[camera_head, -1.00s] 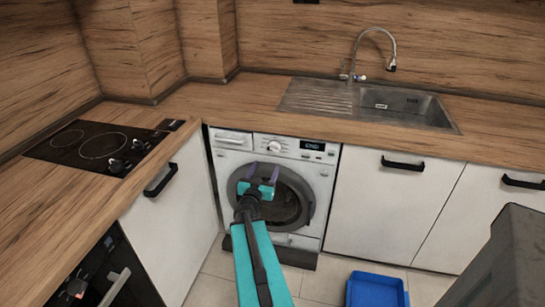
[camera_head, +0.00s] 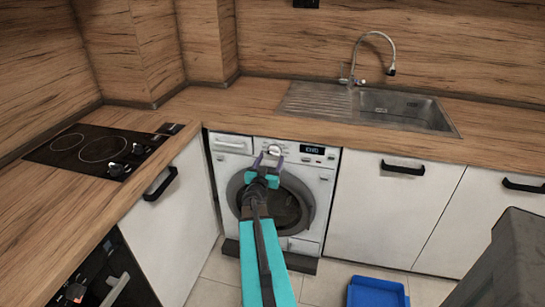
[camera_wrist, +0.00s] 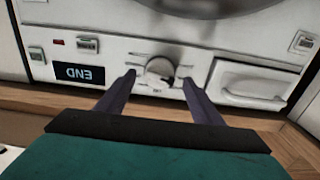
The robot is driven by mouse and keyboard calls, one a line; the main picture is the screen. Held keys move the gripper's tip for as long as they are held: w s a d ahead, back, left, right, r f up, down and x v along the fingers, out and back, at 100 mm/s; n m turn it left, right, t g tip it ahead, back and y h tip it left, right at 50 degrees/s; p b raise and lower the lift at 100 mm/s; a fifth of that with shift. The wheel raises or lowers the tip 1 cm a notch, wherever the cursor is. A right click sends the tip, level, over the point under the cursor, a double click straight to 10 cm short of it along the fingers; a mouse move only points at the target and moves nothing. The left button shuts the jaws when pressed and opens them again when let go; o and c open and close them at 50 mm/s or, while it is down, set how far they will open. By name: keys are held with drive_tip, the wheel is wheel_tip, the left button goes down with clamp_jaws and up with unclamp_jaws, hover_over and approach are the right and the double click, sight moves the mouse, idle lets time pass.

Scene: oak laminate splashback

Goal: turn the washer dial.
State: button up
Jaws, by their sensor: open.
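The white washer (camera_head: 233,166) stands under the worktop, its round door closed. Its round dial (camera_head: 275,150) is on the top panel, between the drawer and the dark display (camera_head: 312,150). My gripper (camera_head: 269,159) is open in front of the panel at the dial. In the wrist view, which is upside down, the dial (camera_wrist: 160,71) shows between the two fingertips (camera_wrist: 159,78), with a gap on each side. The display (camera_wrist: 80,73) reads END there. I cannot tell how far the fingertips are from the panel in depth.
The worktop edge (camera_head: 370,143) runs just above the washer panel. White cabinets stand on both sides, with a black handle (camera_head: 160,184) at left. A blue bin (camera_head: 376,291) is on the floor at lower right. A sink (camera_head: 400,108) is above right.

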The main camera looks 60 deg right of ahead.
sight(273, 155)
drive_tip(key=shift+x, duration=1.5)
drive_tip(key=c, duration=1)
drive_tip(key=shift+c, duration=0.2)
